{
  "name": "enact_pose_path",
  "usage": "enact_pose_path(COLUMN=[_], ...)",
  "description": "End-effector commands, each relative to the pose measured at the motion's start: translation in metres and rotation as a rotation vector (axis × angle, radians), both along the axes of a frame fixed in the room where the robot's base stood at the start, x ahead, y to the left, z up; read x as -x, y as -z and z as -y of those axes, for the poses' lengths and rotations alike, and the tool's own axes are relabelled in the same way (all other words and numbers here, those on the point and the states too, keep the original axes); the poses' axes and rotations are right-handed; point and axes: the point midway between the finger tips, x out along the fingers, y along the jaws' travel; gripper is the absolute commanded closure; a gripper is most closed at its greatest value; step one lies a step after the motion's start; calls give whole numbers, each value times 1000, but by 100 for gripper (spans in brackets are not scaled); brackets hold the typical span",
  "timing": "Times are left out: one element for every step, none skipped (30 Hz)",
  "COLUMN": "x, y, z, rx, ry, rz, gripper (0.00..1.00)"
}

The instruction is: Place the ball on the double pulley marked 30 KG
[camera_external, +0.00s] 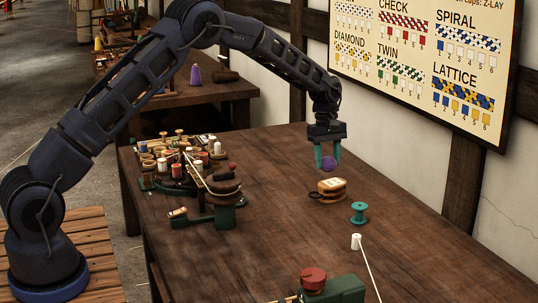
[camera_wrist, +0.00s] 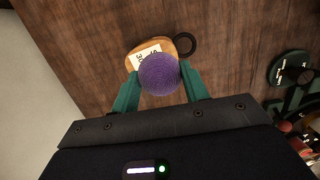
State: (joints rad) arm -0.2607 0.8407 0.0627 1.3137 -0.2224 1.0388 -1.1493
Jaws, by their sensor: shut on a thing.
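A purple ball (camera_external: 328,163) is held between the green fingers of my gripper (camera_external: 328,158). In the wrist view the ball (camera_wrist: 159,74) sits between the fingertips of my gripper (camera_wrist: 160,84). The double pulley (camera_external: 331,188) is a wooden block with a white label, lying on the table just below the ball. In the wrist view the pulley (camera_wrist: 181,43) lies behind the ball, with a dark ring at its right side. The ball hides part of its label, where a "3" shows in part. The ball appears apart from the pulley.
A teal spool (camera_external: 358,212) and a small white bobbin (camera_external: 356,241) with a cord stand nearer on the table (camera_external: 270,235). A green device with a red knob (camera_external: 313,279) is at the front. Many spools (camera_external: 180,155) crowd the left side around a dark green winder (camera_external: 224,217).

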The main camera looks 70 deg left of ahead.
Motion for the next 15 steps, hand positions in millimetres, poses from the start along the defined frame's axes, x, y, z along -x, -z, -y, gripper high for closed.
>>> enact_pose_path(x=[0, 0, 1, 1, 0, 0, 0, 0, 0, 0, 0, 0, 0, 0, 0], y=[5, 9, 14, 19, 23, 28, 32, 35, 38, 39, 39, 39, 39, 39, 39], z=[0, 0, 0, 0, 0, 0, 0, 0, 0, 0, 0, 0, 0, 0, 0], rx=[0, 1, 1, 1, 1, 1, 1, 1, 1, 1, 1, 0, 0, 0, 0], ry=[0, -1, -1, -1, -1, 0, 0, 0, 0, 0, 0, 0, 0, 0, 0], rz=[-2, -2, -2, -3, -3, -2, -1, -1, -1, -1, -1, 0, 0, -1, -1], gripper=[77, 77, 77, 77, 77, 77, 77, 77, 77, 77, 77, 77, 77, 77, 77])
